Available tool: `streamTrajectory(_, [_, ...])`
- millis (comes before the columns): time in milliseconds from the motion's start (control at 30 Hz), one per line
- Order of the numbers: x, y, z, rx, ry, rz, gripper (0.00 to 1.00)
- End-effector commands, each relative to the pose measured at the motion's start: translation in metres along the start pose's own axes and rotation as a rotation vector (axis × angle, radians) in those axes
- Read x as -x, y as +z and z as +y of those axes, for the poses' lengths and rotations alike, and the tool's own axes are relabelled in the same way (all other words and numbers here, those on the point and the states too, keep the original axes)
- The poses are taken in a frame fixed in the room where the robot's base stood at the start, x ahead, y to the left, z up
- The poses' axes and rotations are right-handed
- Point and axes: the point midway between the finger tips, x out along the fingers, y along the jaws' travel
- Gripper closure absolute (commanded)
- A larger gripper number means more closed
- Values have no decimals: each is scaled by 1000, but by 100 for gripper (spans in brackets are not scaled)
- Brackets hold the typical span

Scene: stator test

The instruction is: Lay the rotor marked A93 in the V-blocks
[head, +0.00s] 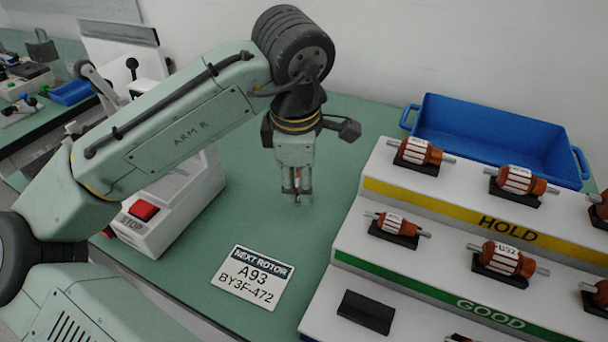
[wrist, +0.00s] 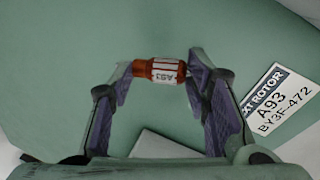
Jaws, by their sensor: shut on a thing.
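The rotor marked A93 (wrist: 158,72) has copper-coloured ends, a white-striped middle and a label that reads A93 upside down in the wrist view. My gripper (wrist: 160,76) is shut on it, with one purple-padded finger at each end. In the head view my gripper (head: 297,196) points down over the green table, and only a small reddish bit of the rotor shows between the fingers. A white machine (head: 165,215) with a red STOP button stands left of my gripper, partly hidden by my arm. I cannot make out the V-blocks in either view.
A "NEXT ROTOR A93 BY3F-472" card (head: 252,278) lies on the table (head: 345,140). At the right, a stepped white rack (head: 345,225) marked HOLD and GOOD carries several rotors on black cradles. An empty cradle (head: 366,311) sits on its lowest step. A blue bin (head: 495,135) stands behind.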

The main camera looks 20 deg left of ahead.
Motion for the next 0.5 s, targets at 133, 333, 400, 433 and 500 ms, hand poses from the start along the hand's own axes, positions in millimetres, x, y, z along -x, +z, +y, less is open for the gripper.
streamTrajectory(133, [-6,5,21,0,-1,-1,100])
streamTrajectory(333, [-20,5,24,0,-2,0,100])
streamTrajectory(400, [-30,4,21,-1,-3,0,100])
streamTrajectory(433, [-33,4,20,0,-1,0,100])
streamTrajectory(500, [-40,5,19,-1,-1,0,100])
